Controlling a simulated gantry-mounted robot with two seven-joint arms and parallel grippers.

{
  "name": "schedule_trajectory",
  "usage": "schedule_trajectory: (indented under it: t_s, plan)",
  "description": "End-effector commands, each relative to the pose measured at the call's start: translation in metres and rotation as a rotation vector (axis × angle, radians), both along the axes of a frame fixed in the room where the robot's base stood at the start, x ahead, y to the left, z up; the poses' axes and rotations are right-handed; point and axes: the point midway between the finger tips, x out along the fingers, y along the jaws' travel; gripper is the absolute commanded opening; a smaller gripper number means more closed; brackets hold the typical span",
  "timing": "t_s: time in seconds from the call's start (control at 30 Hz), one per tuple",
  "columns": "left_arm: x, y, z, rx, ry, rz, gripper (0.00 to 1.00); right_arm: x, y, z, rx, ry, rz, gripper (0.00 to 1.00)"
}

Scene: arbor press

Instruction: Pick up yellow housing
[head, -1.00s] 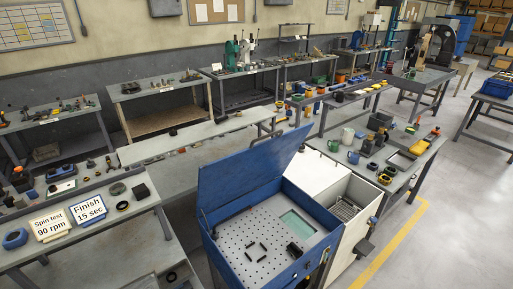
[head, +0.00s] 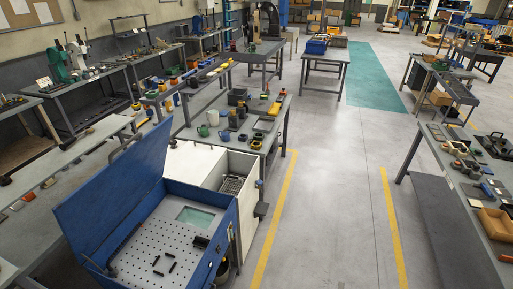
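No part of either gripper shows in the head view. Several small yellow things are in view, and I cannot tell which one is the yellow housing. A yellow-orange piece (head: 274,108) lies on the middle workbench (head: 224,154). A dark and yellow round part (head: 257,140) sits near that bench's front right corner. More small yellow pieces (head: 190,74) are on the narrow bench behind, too small to make out.
A blue cabinet with its lid raised (head: 118,190) stands in the foreground, with a perforated top (head: 165,245). A white bin unit (head: 195,165) adjoins it. A long bench (head: 440,150) with parts runs along the right. The floor aisle (head: 335,200) between is clear.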

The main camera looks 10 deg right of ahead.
Motion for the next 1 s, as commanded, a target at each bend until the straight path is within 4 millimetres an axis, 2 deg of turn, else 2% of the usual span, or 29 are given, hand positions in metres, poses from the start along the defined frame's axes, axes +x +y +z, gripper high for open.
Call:
schedule_trajectory:
  t_s: [0.3,0.6,0.7,1.0]
  plan:
    - [0.0,0.0,0.0,0.0,0.0,0.0,0.42,0.0002,0.0016,0.0002,0.007,0.0,-0.004,0.43]
    - [0.0,0.0,0.0,0.0,0.0,0.0,0.88,0.0002,0.0016,0.0003,0.007,0.0,-0.004,0.43]
    - [0.0,0.0,0.0,0.0,0.0,0.0,1.0,0.0001,0.0014,0.0002,0.007,0.0,-0.004,0.43]
    - [0.0015,-0.0001,0.0003,-0.008,-0.006,0.022,1.0,0.0,-0.0005,0.0,-0.002,0.0,0.001,0.43]
